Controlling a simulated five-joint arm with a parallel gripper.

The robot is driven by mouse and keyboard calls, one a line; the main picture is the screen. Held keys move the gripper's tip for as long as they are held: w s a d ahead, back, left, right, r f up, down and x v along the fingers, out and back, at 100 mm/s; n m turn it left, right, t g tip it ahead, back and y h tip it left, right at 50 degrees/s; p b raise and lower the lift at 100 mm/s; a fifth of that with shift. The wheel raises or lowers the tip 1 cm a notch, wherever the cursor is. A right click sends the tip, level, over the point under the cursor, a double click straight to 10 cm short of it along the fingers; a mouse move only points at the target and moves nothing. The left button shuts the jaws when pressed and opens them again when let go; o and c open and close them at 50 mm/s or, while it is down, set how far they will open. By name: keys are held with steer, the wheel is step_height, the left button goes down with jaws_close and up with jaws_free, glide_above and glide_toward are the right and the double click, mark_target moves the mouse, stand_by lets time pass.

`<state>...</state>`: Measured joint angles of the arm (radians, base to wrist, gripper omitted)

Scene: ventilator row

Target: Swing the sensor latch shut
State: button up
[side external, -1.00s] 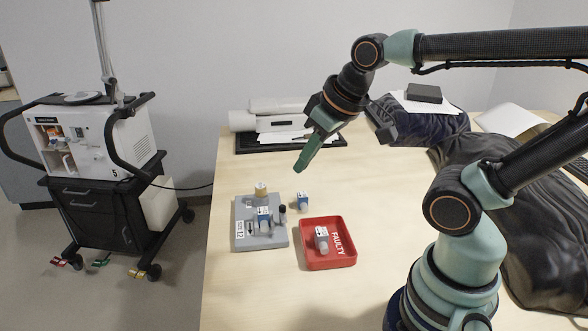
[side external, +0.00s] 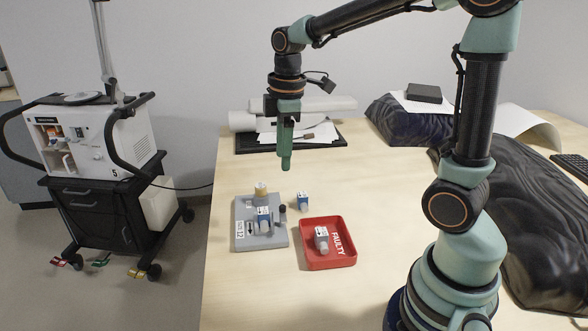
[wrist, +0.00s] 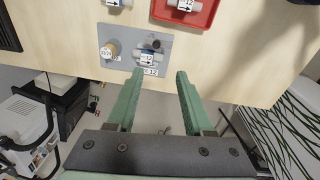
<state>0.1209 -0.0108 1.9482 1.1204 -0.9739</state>
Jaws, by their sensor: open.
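The grey base plate (side external: 243,212) lies flat on the table, with a blue-and-white labelled sensor (side external: 263,216) on it. A small black knob (side external: 283,209) stands beside that sensor; it looks like the latch's handle, but the latch arm and its angle are too small to tell. The wrist view shows the plate (wrist: 118,35), the sensor (wrist: 148,58) and the black knob (wrist: 156,44). My gripper (side external: 286,167) points down, above and behind the plate. In the wrist view my gripper (wrist: 160,73) is open and empty, its fingers apart, touching nothing.
A tan-topped round part (side external: 261,188) stands at the plate's back. A loose blue-and-white sensor (side external: 303,202) is right of the plate. A red FAULTY tray (side external: 330,262) holds another sensor (side external: 321,238). A ventilator (side external: 95,138) stands left, off the table.

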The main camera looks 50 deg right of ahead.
mark_target(282, 205)
steer(key=f, duration=0.4)
steer(key=w+f+n, duration=0.1)
steer(key=f, duration=0.4)
steer(key=d+f+n+g, duration=0.1)
steer(key=f, duration=0.4)
steer(key=shift+w, duration=0.3)
steer(key=shift+r, duration=0.1)
jaws_close()
